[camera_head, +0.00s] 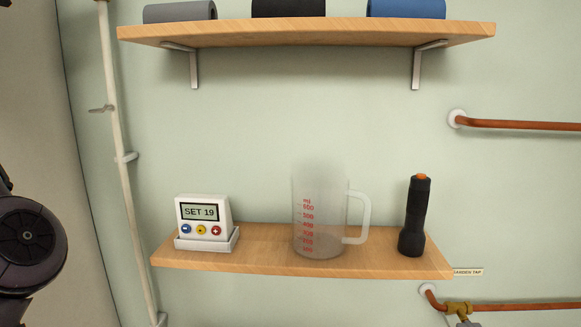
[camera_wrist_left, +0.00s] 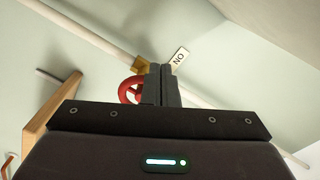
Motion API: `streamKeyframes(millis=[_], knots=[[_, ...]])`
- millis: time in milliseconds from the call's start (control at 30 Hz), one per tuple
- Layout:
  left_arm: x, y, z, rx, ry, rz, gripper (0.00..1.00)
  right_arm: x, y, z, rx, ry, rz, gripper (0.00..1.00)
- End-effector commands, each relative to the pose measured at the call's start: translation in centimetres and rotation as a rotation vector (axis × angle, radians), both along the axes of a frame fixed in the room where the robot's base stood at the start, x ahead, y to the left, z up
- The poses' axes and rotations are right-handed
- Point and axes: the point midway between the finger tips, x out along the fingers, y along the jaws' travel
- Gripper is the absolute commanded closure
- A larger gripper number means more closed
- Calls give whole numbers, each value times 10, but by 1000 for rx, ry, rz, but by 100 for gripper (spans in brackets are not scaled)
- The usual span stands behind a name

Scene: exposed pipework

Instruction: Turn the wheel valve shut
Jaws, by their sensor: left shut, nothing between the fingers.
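The red wheel valve (camera_wrist_left: 122,90) shows in the left wrist view, just left of my fingertips and partly hidden behind them. It sits by a brass body (camera_wrist_left: 140,64) on a white pipe (camera_wrist_left: 85,33). The wheel valve does not show in the head view. My right gripper is in neither view.
A wooden shelf (camera_head: 260,268) holds a control box (camera_head: 204,215), a measuring jug (camera_head: 318,225) and a torch (camera_head: 415,215). Another shelf (camera_head: 300,33) is above. Copper pipes (camera_head: 520,125) run at right; a brass garden tap (camera_head: 458,309) is lower right. A white pipe (camera_head: 115,130) runs down at left.

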Motion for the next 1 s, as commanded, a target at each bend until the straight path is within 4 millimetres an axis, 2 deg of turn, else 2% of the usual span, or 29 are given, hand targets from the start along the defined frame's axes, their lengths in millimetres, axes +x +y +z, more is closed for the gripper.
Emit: streamKeyframes(millis=[133,500,667,1000], knots=[[-8,2,-3,-1,-3,1,100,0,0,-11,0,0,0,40],[-52,6,-4,-2,-2,1,100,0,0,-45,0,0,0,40],[-59,6,-2,-1,1,1,100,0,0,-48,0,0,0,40],[-60,4,-1,0,0,2,100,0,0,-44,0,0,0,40]])
